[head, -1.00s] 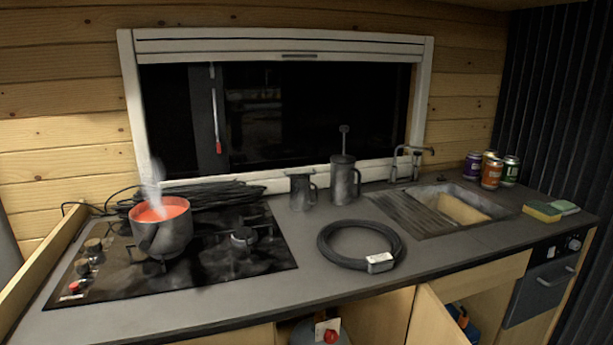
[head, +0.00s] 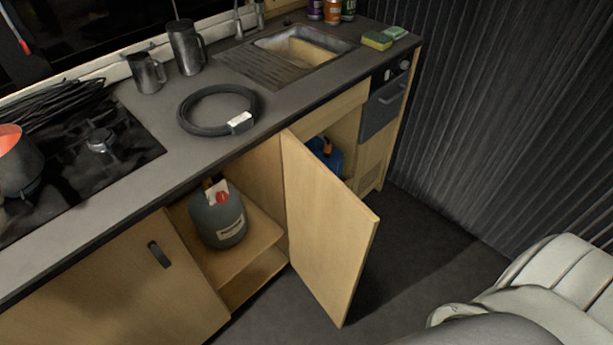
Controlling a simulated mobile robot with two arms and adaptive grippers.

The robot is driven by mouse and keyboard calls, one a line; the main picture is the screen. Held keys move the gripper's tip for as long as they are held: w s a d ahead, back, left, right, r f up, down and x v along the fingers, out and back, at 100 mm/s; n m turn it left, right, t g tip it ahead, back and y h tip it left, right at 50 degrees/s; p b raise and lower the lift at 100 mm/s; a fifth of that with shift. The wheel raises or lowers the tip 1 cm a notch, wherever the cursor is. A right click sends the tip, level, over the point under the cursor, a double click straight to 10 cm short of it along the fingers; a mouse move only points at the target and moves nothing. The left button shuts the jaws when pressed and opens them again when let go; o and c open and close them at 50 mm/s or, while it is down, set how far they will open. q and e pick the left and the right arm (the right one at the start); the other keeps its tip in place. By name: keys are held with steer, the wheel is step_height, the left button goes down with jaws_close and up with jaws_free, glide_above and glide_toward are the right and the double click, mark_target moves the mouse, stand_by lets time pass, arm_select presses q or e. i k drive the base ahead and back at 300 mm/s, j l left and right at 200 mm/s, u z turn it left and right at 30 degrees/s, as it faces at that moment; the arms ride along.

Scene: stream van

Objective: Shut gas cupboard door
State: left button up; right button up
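The gas cupboard door (head: 327,232) is a light wood panel that stands wide open, swung out from the counter front into the room. Its hinge side is at the right of the cupboard opening. Inside the gas cupboard (head: 262,218) a grey gas bottle (head: 219,222) with a red knob and a white tag stands on a wooden shelf. Neither gripper shows in the head view.
A closed cupboard front (head: 110,285) with a dark handle is at the left. A blue item (head: 325,155) sits in an open compartment behind the door. A pale seat (head: 550,290) stands at lower right. Dark floor (head: 440,240) is clear between.

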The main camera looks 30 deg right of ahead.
mark_target(332, 232)
steer(key=l+u, duration=0.2)
steer(key=l, duration=0.3)
steer(key=l+u, duration=0.15)
steer(key=l, duration=0.3)
steer(key=l+u, duration=0.2)
steer(key=l, duration=0.3)
steer(key=l+u, duration=0.2)
steer(key=l, duration=0.25)
steer(key=k+l+u, duration=0.15)
steer(key=l, duration=0.3)
steer(key=k+l+u, duration=0.2)
steer(key=l, duration=0.25)
steer(key=i+l, duration=0.05)
